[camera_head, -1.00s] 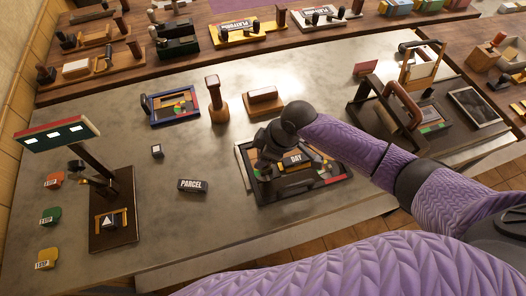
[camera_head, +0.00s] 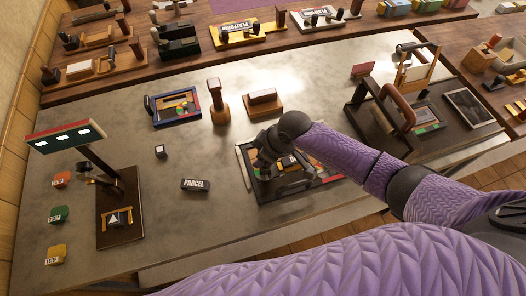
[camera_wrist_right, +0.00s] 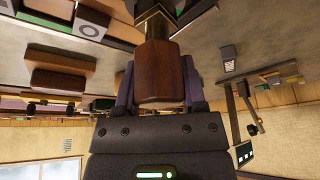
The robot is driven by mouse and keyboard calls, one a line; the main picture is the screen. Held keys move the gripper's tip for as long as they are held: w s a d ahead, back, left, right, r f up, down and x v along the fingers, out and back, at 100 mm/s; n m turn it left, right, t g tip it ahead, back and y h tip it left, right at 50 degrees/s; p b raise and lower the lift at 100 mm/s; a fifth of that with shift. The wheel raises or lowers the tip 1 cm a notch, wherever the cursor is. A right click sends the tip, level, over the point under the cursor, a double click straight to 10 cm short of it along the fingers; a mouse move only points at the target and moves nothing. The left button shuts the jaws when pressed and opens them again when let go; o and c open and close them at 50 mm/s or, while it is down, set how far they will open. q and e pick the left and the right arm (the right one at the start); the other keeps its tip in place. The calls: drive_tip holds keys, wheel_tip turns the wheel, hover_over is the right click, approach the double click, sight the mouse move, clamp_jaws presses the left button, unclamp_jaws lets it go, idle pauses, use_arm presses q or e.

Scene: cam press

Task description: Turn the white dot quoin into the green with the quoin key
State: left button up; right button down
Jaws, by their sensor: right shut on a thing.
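The dark chase frame (camera_head: 318,186) lies on the grey table, with a wooden block and small coloured pieces inside. My right gripper (camera_head: 268,162) reaches over its left part and hides much of it. In the right wrist view, the gripper (camera_wrist_right: 160,88) is shut on the brown wooden handle (camera_wrist_right: 160,75) of the quoin key, with a brass collar beyond. The key's tip is out of view. A dark block with a pale ring (camera_wrist_right: 92,28) beside green shows left of the key; I cannot tell if it is the white dot quoin. My left gripper is not in view.
A blue-edged frame (camera_head: 172,108), a wooden-handled stamp (camera_head: 217,105) and a brown block (camera_head: 263,102) stand behind. A press (camera_head: 405,115) stands right.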

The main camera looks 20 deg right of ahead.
drive_tip(key=shift+r+m+t+p, duration=0.15)
drive_tip(key=shift+m+t+p, duration=0.15)
drive_tip(key=shift+m+p, duration=0.45)
drive_tip(key=shift+m+h, duration=0.25)
drive_tip(key=shift+h, duration=0.05)
drive_tip(key=shift+m+p, duration=0.3)
drive_tip(key=shift+p, duration=0.1)
drive_tip(key=shift+m+h+p, duration=0.3)
drive_tip(key=shift+m+p, duration=0.25)
drive_tip(key=shift+m, duration=0.15)
drive_tip(key=shift+d+t, duration=0.1)
drive_tip(key=shift+t, duration=0.2)
drive_tip(key=shift+m, duration=0.3)
